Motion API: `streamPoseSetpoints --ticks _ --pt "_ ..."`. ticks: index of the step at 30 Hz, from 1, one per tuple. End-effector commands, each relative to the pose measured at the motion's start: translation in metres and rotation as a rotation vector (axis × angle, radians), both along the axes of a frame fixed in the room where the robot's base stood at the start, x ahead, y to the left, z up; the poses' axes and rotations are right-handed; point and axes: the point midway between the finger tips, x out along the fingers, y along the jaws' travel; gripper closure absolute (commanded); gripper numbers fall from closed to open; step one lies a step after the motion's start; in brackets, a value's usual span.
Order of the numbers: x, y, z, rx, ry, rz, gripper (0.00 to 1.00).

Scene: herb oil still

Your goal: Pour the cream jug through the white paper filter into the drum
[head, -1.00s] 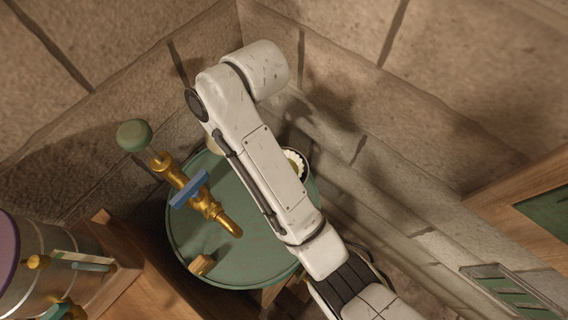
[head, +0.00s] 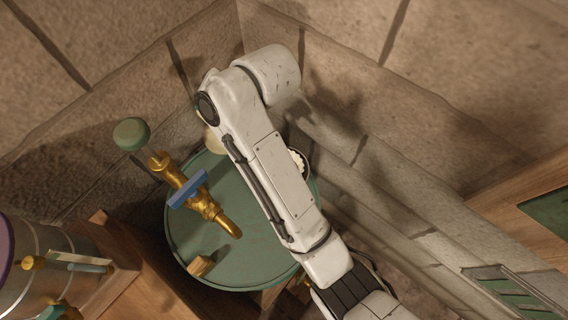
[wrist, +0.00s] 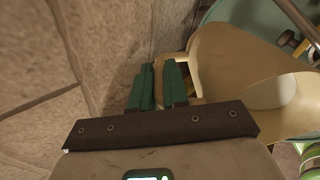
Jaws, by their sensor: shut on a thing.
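The cream jug (wrist: 232,62) fills the right of the wrist view, tilted, with its open mouth toward the right. My gripper (wrist: 160,84) has its green fingers shut on the jug's handle side. In the head view a small pale part of the jug (head: 212,140) shows left of my arm; my gripper is hidden there. The green drum (head: 222,255) stands below my arm. A fluted white edge, the paper filter (head: 302,160), shows at the arm's right side; the rest is hidden. I cannot tell whether anything flows from the jug.
A brass tap (head: 205,205) with a blue handle rises over the drum's left side. A round green knob (head: 131,133) is at its upper left. Stone walls close in behind and to the right. A metal vessel (head: 40,265) stands at lower left.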

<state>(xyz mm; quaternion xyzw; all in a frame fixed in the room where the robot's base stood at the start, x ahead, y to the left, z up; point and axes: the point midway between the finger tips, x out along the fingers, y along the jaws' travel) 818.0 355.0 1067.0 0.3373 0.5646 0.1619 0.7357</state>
Motion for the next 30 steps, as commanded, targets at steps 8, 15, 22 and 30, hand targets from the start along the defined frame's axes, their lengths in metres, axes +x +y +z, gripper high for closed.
streamPoseSetpoints --ticks 8,15,22,30 --pt "-0.0010 -0.0019 0.0014 0.021 -0.012 0.000 1.00" --pt "-0.0018 -0.0033 0.0025 0.039 -0.022 0.001 1.00" --pt "-0.0022 -0.0043 0.0025 0.050 -0.027 0.000 1.00" --pt "-0.0028 -0.0059 0.0029 0.067 -0.035 0.000 1.00"
